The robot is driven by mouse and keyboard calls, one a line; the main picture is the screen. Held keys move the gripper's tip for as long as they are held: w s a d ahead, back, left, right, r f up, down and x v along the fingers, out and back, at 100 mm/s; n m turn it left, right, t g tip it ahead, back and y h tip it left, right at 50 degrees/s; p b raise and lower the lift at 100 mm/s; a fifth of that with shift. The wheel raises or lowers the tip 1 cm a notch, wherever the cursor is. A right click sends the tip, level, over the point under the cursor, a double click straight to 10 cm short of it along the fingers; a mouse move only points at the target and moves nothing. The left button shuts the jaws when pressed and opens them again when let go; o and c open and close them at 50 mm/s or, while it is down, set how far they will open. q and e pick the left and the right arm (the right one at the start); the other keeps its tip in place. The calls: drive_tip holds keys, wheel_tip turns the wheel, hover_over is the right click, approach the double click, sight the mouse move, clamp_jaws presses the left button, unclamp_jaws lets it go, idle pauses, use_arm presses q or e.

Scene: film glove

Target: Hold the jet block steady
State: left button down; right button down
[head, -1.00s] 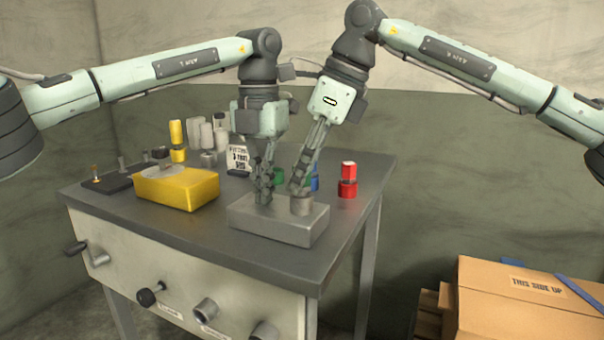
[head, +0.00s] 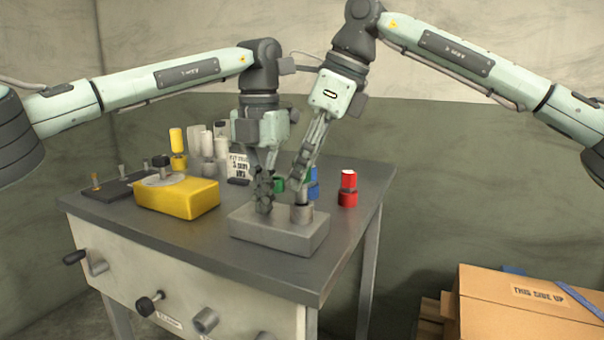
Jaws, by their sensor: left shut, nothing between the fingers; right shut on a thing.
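The jet block, which I take to be the plain grey block (head: 275,240), lies flat near the table's front right edge. A short grey collar (head: 302,214) stands at its right end. My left gripper (head: 264,207) is shut and empty, pointing down with its fingertips at the block's top, left of the collar. Whether it presses on the block I cannot tell. My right gripper (head: 299,186) is shut just above the collar, on a thin light-grey pin (head: 303,196) whose lower part shows between the fingers and the collar. Its upper part is hidden.
A yellow box (head: 180,198) is left of the block on the grey table (head: 215,238). Yellow, grey, green and blue pieces and a printed card (head: 239,165) are behind. Cartons (head: 525,305) lie lower right.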

use_arm(q)
drive_tip(key=shift+f, duration=0.35)
use_arm(e)
drive_tip(key=shift+r, duration=1.4)
drive_tip(key=shift+r, duration=0.1)
drive_tip(key=shift+r, duration=1.4)
use_arm(q)
drive_tip(key=shift+r, duration=0.1)
drive_tip(key=shift+w+r, duration=0.15)
drive_tip(key=shift+r, duration=0.75)
use_arm(e)
drive_tip(key=shift+w+f, duration=0.15)
use_arm(q)
drive_tip(key=shift+r, duration=1.7)
drive_tip(key=shift+r, duration=0.1)
drive_tip(key=shift+r, duration=1.4)
